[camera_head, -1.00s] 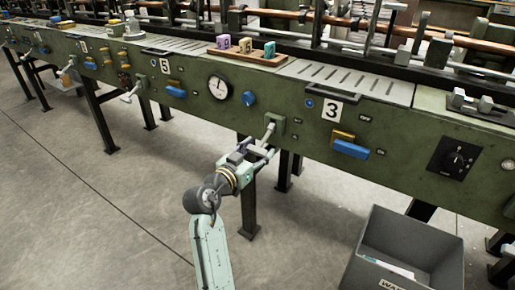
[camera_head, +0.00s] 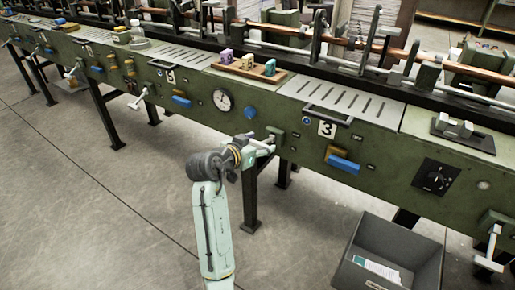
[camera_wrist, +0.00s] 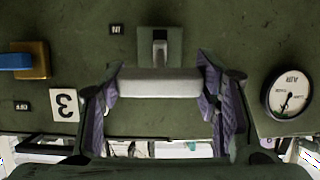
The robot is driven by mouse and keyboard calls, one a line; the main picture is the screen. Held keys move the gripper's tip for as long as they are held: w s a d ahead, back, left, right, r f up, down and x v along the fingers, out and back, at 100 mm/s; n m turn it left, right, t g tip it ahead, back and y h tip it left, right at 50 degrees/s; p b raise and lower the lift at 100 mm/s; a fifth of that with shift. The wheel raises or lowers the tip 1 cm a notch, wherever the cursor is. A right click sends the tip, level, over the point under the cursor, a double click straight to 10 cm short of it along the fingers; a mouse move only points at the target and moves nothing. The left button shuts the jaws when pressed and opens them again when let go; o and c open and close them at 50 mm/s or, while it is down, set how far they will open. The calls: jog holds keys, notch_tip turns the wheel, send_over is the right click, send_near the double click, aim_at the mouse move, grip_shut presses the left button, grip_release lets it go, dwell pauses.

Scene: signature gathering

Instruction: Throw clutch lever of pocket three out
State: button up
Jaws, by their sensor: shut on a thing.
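The clutch lever of pocket three (camera_head: 268,141) sits on a green mount below and left of the "3" plate (camera_head: 327,129). Its pale cross handle (camera_wrist: 158,83) lies level between my fingers in the wrist view, where the "3" plate (camera_wrist: 64,104) appears upside down. My gripper (camera_wrist: 160,88) is shut on this handle, one purple-padded finger at each end. In the head view my gripper (camera_head: 254,150) meets the lever at the green panel and partly hides it. The lever's exact angle is hard to tell.
A round gauge (camera_head: 222,100) and blue knob (camera_head: 249,112) are left. A grey bin (camera_head: 430,249) stands on the floor at right. Floor at left is clear.

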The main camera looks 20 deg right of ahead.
jog(key=shift+w+d+r, duration=0.1)
jog(key=shift+w+r, duration=0.05)
jog(key=shift+r, duration=0.55)
jog(key=o, duration=1.7)
jog(key=shift+f, duration=0.15)
jog(key=v, duration=1.2)
